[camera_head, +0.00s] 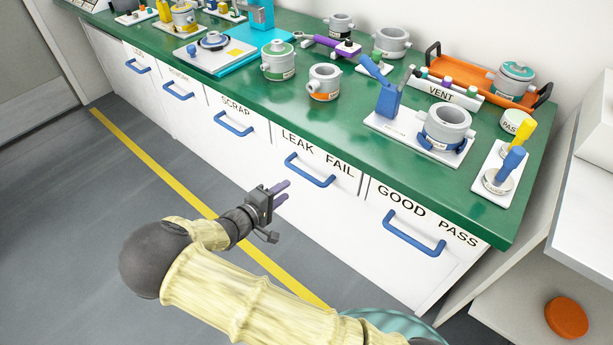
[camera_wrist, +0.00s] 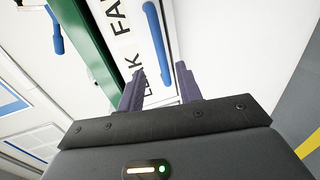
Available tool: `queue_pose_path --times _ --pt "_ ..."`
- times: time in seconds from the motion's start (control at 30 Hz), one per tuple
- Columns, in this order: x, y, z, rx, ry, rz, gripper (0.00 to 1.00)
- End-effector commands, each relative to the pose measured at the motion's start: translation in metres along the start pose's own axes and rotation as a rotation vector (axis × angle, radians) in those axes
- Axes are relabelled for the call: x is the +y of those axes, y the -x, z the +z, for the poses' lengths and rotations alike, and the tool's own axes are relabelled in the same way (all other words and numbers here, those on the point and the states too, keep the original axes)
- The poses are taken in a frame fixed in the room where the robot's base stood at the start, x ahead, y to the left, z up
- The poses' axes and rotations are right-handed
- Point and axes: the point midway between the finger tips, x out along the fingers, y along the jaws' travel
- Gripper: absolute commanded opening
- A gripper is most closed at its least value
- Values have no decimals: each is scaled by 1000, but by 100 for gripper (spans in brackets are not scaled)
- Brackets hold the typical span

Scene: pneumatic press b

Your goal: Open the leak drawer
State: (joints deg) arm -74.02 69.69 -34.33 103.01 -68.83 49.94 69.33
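The leak drawer has a white front (camera_head: 268,158) labelled "LEAK FAIL" and a blue bar handle (camera_head: 309,171). It appears closed, with its front in line with its neighbours. My gripper (camera_head: 280,190) is in front of the bench, left of and a little below this handle in the head view, apart from it. In the wrist view the blue handle (camera_wrist: 156,42) lies ahead of my gripper (camera_wrist: 160,84), beyond the fingertips. The two fingers are spread with nothing between them. Part of the label is hidden behind the left finger in the wrist view.
The "SCRAP" drawer handle (camera_head: 233,123) is to the left and the "GOOD PASS" drawer handle (camera_head: 413,234) to the right. The green bench top (camera_head: 370,185) overhangs the drawers and carries fixtures and parts. The grey floor (camera_head: 150,190) in front, with a yellow line, is clear.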

Motion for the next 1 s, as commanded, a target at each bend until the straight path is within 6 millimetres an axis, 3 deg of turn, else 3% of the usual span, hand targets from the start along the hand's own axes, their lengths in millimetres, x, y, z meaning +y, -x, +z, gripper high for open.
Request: queue_pose_path --times 0.4,0.6,1.0 --pt "-1 -76 1 -3 -1 1 35" --pt "0 -104 0 -2 -1 1 35" --pt "0 -113 1 -2 0 0 35"
